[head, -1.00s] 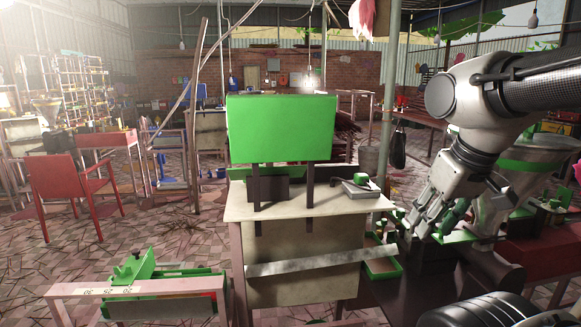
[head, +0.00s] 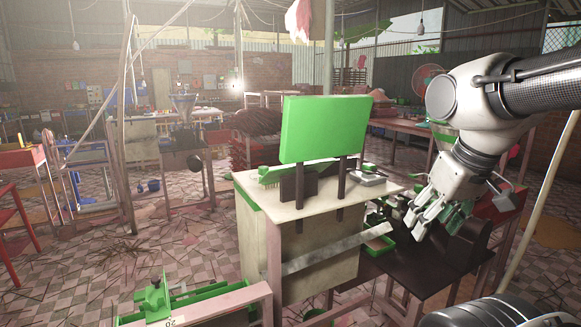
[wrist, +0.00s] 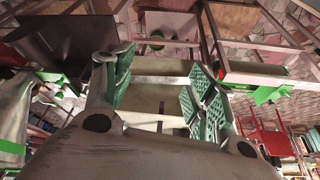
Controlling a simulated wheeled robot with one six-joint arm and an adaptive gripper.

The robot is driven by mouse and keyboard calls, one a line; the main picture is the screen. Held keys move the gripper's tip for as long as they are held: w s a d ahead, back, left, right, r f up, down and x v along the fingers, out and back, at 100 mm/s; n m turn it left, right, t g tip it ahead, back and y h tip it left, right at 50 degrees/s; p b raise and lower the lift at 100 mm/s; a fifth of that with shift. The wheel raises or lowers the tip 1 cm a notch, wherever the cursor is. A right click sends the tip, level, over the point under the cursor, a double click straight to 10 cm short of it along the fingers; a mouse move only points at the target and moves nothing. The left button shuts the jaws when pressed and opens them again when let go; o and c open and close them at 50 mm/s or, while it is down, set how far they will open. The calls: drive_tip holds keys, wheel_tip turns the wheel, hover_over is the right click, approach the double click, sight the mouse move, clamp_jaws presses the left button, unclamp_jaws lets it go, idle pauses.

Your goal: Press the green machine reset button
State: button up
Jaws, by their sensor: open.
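The green machine stands in the middle of the head view: an upright green panel (head: 325,130) on dark posts over a pale cabinet (head: 262,240). A small grey box with a green part (head: 368,174) sits on its top at the right. I cannot make out a reset button for sure. My gripper (head: 424,218) is to the right of the cabinet, in front of a dark bench, open and empty. In the wrist view its green-padded fingers (wrist: 160,88) are spread apart, with a pale surface behind them. Nothing is seen touching the fingers.
A dark bench (head: 420,275) with small green parts is below my gripper. A low pink frame with a green device (head: 165,300) stands at the front left. A red chair (head: 14,225) is at the far left. Tiled floor (head: 150,245) at the left is fairly open, with scattered sticks.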

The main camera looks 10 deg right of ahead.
clamp_jaws()
idle(0.3)
idle(1.2)
